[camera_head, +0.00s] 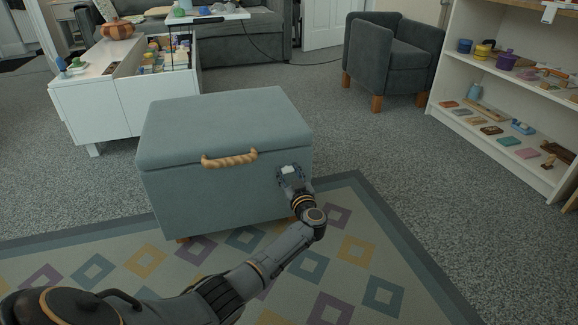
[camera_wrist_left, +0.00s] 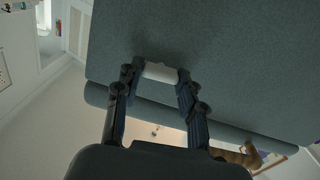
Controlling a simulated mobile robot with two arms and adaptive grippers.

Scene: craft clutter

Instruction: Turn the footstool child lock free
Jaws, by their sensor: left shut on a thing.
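The blue-grey fabric footstool (camera_head: 205,195) stands on the rug, its padded lid (camera_head: 225,125) closed. A tan rope handle (camera_head: 229,159) sits at the lid's front edge. The child lock (camera_head: 288,170) is a small pale piece on the footstool's front, right of the rope handle. My left gripper (camera_head: 289,175) is at the front's right side, shut on the child lock. In the left wrist view the pale lock (camera_wrist_left: 160,72) shows between the two dark fingertips (camera_wrist_left: 157,75), against the grey fabric. The lock's turn angle is hard to tell. My right gripper is out of view.
A white cabinet (camera_head: 75,112) with an open compartment of small items stands at the back left. A grey armchair (camera_head: 393,58) is at the back right. A white shelf (camera_head: 480,95) with several small objects lines the right. The patterned rug (camera_head: 345,285) and the carpet right of the footstool are clear.

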